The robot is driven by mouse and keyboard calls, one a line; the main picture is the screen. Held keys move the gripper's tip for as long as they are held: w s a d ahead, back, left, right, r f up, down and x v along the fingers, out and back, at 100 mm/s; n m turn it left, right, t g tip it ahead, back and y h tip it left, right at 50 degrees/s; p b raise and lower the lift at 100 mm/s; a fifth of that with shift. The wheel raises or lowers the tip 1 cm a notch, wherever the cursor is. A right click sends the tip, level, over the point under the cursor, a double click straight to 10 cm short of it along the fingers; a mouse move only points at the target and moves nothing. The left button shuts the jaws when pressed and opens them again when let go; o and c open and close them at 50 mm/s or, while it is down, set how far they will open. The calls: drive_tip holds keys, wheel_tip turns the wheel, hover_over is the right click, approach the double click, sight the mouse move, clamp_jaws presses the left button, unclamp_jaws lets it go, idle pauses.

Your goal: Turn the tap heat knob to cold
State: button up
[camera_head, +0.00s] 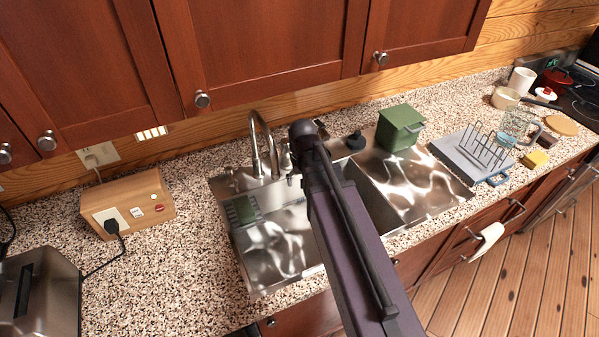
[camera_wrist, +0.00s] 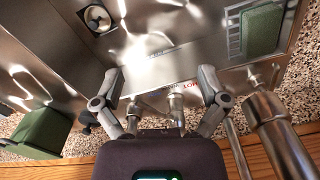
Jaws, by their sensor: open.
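The metal tap (camera_head: 263,148) stands at the back rim of the sink, its spout curving up; it also shows in the wrist view on the right (camera_wrist: 283,135). My arm reaches across the sink toward the tap in the head view and hides my gripper there. In the wrist view my gripper (camera_wrist: 160,76) is open, its two fingers apart and empty. Between and beyond the fingers is a small metal knob (camera_wrist: 176,104), beside partly covered red lettering that seems to read HOT. I cannot tell the knob's setting, and no contact with it is visible.
The steel sink (camera_head: 290,222) lies under my arm. A green box (camera_head: 400,127) stands by the right basin, and a green sponge-like block (camera_head: 247,209) lies at the left basin. A wooden socket box (camera_head: 128,203) stands left. A dish rack (camera_head: 484,150) stands right. Cabinets (camera_head: 262,45) hang above.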

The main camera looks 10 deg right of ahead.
drive_tip(key=s+n, duration=0.1)
drive_tip(key=s, duration=0.5)
drive_tip(key=shift+f+b, duration=0.3)
drive_tip(key=shift+n, duration=0.3)
drive_tip(key=f+b, duration=0.2)
drive_tip(key=s+f+b, duration=0.1)
drive_tip(key=f+b, duration=0.2)
drive_tip(key=shift+f, duration=0.1)
idle(0.4)
